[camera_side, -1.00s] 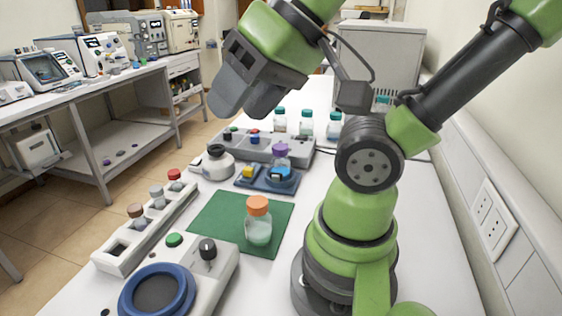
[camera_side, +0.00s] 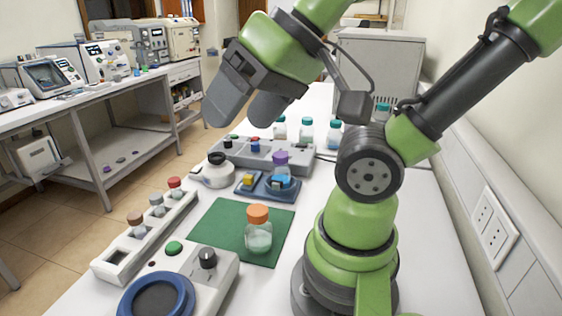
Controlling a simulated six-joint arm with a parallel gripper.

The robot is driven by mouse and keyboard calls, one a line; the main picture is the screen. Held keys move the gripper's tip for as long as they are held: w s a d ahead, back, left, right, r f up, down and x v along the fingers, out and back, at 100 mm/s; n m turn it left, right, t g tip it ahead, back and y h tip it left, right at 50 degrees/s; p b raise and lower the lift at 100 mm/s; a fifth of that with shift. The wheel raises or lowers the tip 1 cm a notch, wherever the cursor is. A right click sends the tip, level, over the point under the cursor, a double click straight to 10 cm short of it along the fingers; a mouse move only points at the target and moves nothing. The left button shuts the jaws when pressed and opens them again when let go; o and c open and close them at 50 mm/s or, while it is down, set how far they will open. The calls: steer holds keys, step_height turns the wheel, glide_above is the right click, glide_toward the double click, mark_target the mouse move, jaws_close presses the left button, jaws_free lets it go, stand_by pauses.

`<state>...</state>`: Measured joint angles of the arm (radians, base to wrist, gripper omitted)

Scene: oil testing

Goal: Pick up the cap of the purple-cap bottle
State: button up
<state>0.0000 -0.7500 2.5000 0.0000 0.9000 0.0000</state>
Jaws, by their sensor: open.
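The purple cap (camera_side: 280,157) sits on a bottle (camera_side: 280,172) that stands in a blue fixture (camera_side: 258,189) with a yellow block and a light blue part. The light blue part hides some of the bottle. My gripper (camera_side: 238,117) is open and empty, its two grey fingers pointing down. In the picture it is above and to the left of the purple cap, clear of the table. I cannot tell its exact height or distance from the cap.
An orange-capped bottle (camera_side: 258,231) stands on a green mat (camera_side: 219,218) in front. Teal-capped bottles (camera_side: 306,130) stand behind. A rack (camera_side: 116,258) of small capped bottles is at left.

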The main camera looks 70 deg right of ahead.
steer(key=w+d+m+g+h, duration=0.3)
steer(key=w+d+m, duration=0.3)
steer(key=d+m, duration=0.15)
steer(key=m+g+h, duration=0.1)
steer(key=m+g, duration=0.6)
steer(key=m, duration=1)
glide_toward(279, 154)
steer(key=shift+m+g, duration=0.35)
steer(key=shift+g, duration=0.05)
steer(key=x, duration=0.9)
steer(key=shift+w+a+f, duration=0.1)
steer(key=shift+w+f, duration=0.05)
steer(key=shift+w, duration=0.05)
steer(key=c, duration=1)
